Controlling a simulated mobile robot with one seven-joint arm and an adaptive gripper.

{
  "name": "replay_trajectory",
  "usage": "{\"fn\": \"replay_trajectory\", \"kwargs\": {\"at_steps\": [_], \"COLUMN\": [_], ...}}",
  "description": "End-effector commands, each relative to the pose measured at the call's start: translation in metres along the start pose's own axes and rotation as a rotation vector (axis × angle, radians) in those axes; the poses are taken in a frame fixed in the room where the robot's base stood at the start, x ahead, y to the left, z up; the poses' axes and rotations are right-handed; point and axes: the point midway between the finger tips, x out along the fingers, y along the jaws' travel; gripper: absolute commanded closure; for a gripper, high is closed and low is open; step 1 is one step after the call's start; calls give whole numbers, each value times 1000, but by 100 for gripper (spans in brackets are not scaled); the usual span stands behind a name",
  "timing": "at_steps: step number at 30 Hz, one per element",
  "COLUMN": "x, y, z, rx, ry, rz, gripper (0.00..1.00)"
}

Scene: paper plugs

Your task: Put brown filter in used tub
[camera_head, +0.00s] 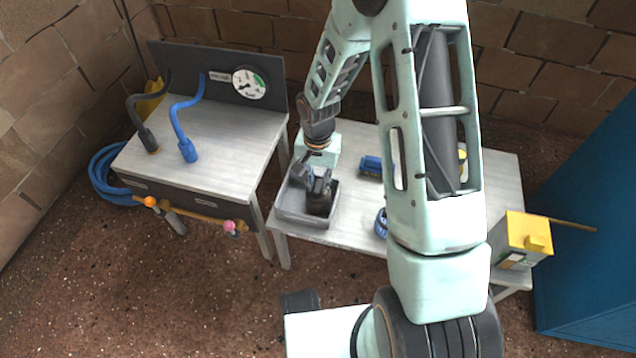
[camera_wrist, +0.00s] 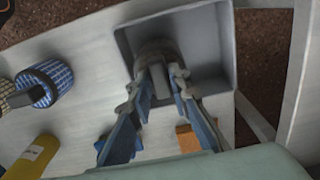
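The used tub is likely the grey open tub (camera_head: 287,212) at the front left corner of the right-hand table; its inside shows in the wrist view (camera_wrist: 205,40). The brown filter (camera_head: 319,207) is a dark, short cylinder at the right side of the tub, below my gripper (camera_head: 319,180). In the wrist view the filter (camera_wrist: 155,50) sits by the tub's near left corner, with a grey stem towards me. My gripper's fingers (camera_wrist: 160,80) close in on both sides of this stem and seem to hold it. I cannot tell whether the filter touches the tub floor.
A blue filter (camera_head: 381,224) lies right of the tub, and another blue item (camera_head: 371,165) lies behind it. A yellow-topped box (camera_head: 523,238) is at the table's right edge. A workbench (camera_head: 205,150) with blue and black hoses stands left. My arm hides the table's middle.

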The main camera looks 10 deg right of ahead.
Motion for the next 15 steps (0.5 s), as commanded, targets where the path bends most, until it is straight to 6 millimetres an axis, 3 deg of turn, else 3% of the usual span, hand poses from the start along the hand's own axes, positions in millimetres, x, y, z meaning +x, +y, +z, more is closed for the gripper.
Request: {"fn": "replay_trajectory", "kwargs": {"at_steps": [3, 15], "x": [0, -9], "y": [0, 0], "z": [0, 0], "rx": [0, 1], "ry": [0, 1], "rz": [0, 0], "gripper": [67, 67]}}
